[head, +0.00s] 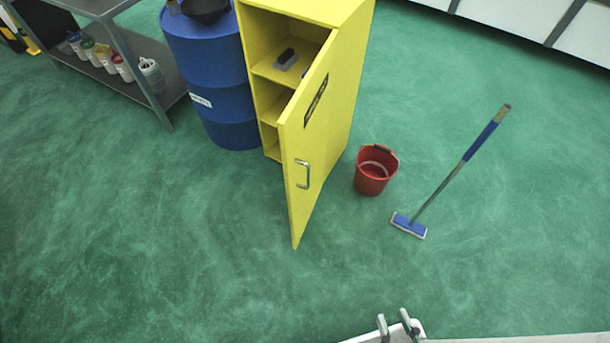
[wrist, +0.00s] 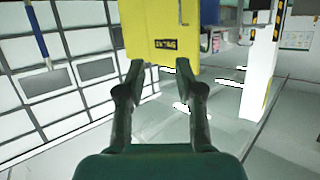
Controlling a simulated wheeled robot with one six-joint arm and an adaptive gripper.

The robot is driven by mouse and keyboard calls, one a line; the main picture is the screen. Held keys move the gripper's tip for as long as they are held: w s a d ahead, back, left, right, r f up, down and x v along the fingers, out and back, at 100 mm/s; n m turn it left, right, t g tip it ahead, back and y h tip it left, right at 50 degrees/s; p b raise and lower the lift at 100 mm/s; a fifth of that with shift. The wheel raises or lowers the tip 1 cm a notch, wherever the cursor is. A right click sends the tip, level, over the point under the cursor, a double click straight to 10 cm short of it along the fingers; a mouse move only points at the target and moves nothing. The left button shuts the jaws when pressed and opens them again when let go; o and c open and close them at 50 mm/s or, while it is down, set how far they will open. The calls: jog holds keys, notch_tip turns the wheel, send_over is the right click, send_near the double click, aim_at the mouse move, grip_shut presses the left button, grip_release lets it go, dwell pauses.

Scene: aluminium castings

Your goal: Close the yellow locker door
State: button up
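The yellow locker (head: 353,75) stands upright at the upper middle of the head view, with its shelves showing. Its yellow door (head: 325,135) stands wide open, swung out toward me from the locker's right front edge. The door has a metal handle (head: 303,174) and a dark label near its top. In the wrist view the yellow door (wrist: 150,20) appears upside down beyond the fingers, with its label. My gripper (head: 394,319) is at the bottom of the head view, well short of the door. In the wrist view my gripper (wrist: 159,70) has its fingers apart and nothing between them.
A red bucket (head: 371,177) stands on the floor right of the door, and a mop (head: 450,180) is farther right. A blue drum (head: 215,75) is left of the locker. A grey shelf (head: 110,70) with containers is at upper left. The green floor before the door is clear.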

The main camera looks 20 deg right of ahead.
jog(key=w+f+m+g, duration=0.1)
jog(key=f, duration=0.4)
jog(key=w+f+m+g, duration=0.1)
jog(key=w+f+m, duration=0.1)
jog(key=f, duration=0.2)
jog(key=w+f+m+g, duration=0.1)
jog(key=w+f, duration=0.1)
jog(key=f, duration=0.3)
jog(key=shift+a+f, duration=0.15)
jog(key=shift+f, duration=0.2)
grip_shut()
jog(key=m+y, duration=0.2)
jog(key=y, duration=1.3)
send_near(290, 185)
jog(key=shift+g, duration=0.3)
jog(key=x, duration=0.7)
jog(key=shift+w+r, duration=0.1)
jog(key=shift+r, duration=0.3)
